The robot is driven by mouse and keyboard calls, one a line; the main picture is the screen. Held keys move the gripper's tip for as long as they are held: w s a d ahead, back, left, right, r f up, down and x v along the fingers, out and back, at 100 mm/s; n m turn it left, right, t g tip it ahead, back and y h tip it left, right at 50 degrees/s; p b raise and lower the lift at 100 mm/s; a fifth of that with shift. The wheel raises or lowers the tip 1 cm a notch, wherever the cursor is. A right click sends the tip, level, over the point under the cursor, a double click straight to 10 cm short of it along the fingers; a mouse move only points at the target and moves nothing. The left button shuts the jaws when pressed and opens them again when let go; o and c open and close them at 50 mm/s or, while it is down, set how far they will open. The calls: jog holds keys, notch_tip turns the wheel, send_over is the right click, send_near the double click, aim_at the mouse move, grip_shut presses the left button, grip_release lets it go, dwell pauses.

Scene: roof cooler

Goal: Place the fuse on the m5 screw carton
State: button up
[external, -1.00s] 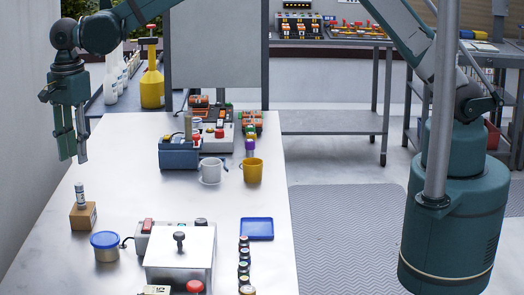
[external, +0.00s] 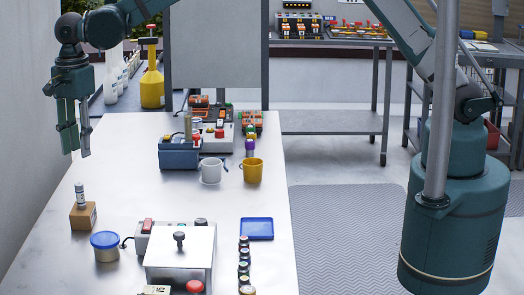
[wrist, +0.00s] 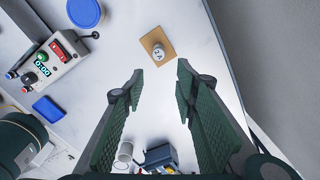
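A small white and blue-grey cylinder, apparently the fuse (external: 80,194), stands upright on a small brown carton (external: 83,216) at the left of the table. In the wrist view the cylinder's round top (wrist: 158,52) shows on the carton (wrist: 148,42), ahead of my fingers. I cannot read the carton's label. My gripper (external: 75,153) hangs above the table's left side, over and beyond the carton, and touches neither. In the wrist view my two green fingers (wrist: 160,85) are spread wide with nothing between them.
A blue-lidded tub (external: 105,245) and a grey box with a knob (external: 180,255) stand in front. A blue tray (external: 257,229) lies to the right. A white mug (external: 211,171) and a yellow mug (external: 253,171) stand farther back. The table's left middle is clear.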

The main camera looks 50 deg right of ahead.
jog(key=d+r+n+t, duration=0.1)
jog(key=d+r+n, duration=0.1)
jog(key=d+r, duration=0.6)
jog(key=w+d+r+n+y, duration=0.1)
jog(key=d+r, duration=0.3)
jog(key=d, duration=0.9)
jog(key=d+r+n+t, duration=0.15)
jog(key=d+r, duration=0.35)
jog(key=d, duration=0.5)
jog(key=s+d+r+n+t, duration=0.15)
jog(key=s+d, duration=0.25)
jog(key=d, duration=0.5)
jog(key=s+d+r+n, duration=0.3)
jog(key=s+d, duration=0.1)
jog(key=d, duration=0.5)
jog(key=s+d+f+n+t, duration=0.1)
jog(key=s+d+f+n, duration=0.2)
jog(key=s+d, duration=0.6)
jog(key=s+d+f+n+t+h, duration=0.1)
jog(key=s+d+f+n+t, duration=0.1)
jog(key=s+d, duration=0.8)
jog(key=shift+s+d+f+n, duration=0.2)
jog(key=shift+d+f+n, duration=0.2)
jog(key=shift+d+n, duration=0.55)
jog(key=shift+d+m, duration=0.2)
jog(key=shift+m, duration=0.05)
notch_tip(320, 180, down, 8)
jog(key=b, duration=0.8)
